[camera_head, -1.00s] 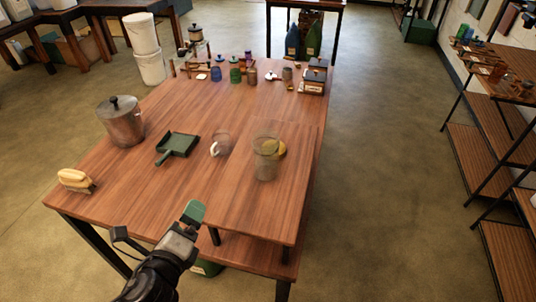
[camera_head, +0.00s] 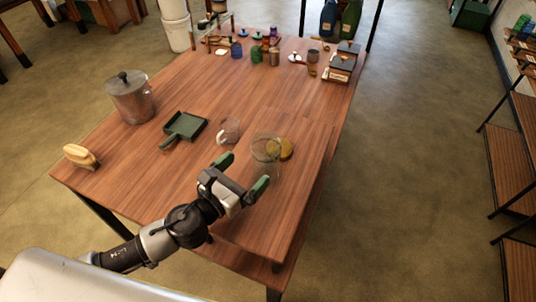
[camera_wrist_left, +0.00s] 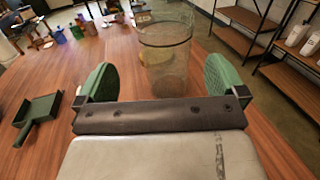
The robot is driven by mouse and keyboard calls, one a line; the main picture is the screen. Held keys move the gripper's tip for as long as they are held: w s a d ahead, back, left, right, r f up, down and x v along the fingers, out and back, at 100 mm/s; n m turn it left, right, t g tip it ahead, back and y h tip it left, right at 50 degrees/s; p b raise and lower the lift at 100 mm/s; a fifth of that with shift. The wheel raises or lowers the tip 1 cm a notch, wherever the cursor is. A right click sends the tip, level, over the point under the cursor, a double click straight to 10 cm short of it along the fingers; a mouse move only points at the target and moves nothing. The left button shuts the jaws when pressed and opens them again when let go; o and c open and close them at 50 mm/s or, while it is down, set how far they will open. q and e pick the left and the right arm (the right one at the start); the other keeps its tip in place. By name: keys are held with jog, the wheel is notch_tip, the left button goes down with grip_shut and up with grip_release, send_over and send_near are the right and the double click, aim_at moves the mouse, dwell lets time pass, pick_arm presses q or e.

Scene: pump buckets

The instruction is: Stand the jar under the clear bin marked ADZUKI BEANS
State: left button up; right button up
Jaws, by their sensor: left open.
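A clear glass jar (camera_head: 266,149) stands upright and open-topped on the wooden table, just in front of my left gripper. It also shows in the left wrist view (camera_wrist_left: 165,62), framed between the two green fingers. My left gripper (camera_head: 243,173) is open and empty, its fingertips pointing at the jar from the near side. Whether the tips reach around the jar is hard to tell. A round yellow-brown lid or disc (camera_head: 286,149) lies behind the jar. No bin marked ADZUKI BEANS is in view. My right gripper is not in view.
A glass mug (camera_head: 229,130) and a green dustpan (camera_head: 184,127) lie left of the jar. A metal pot (camera_head: 130,98) and a brush (camera_head: 80,156) are farther left. Small jars and boxes (camera_head: 340,67) crowd the table's far end. Open shelves (camera_head: 515,150) stand at right.

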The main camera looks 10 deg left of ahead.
aim_at(257, 165)
pick_arm(q)
jog(key=shift+w+d+r, duration=0.1)
jog(key=shift+w+d, duration=0.2)
jog(key=shift+w, duration=0.2)
jog(key=shift+w+d, duration=0.15)
jog(key=shift+w, duration=0.1)
jog(key=w+d, duration=0.1)
jog(key=w+d+f+p, duration=0.1)
jog(key=w, duration=0.1)
jog(key=shift+w+d, duration=0.2)
jog(key=shift+w, duration=0.1)
jog(key=shift+w+d+f, duration=0.1)
jog(key=shift+w+d, duration=0.15)
jog(key=shift+w, duration=0.2)
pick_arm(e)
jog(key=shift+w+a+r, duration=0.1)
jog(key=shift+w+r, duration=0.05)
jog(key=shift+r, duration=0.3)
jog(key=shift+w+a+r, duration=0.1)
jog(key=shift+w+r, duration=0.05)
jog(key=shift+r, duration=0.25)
pick_arm(q)
jog(key=c, duration=1.1)
jog(key=shift+c, duration=0.6)
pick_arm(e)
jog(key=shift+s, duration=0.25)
pick_arm(q)
jog(key=shift+p, duration=0.3)
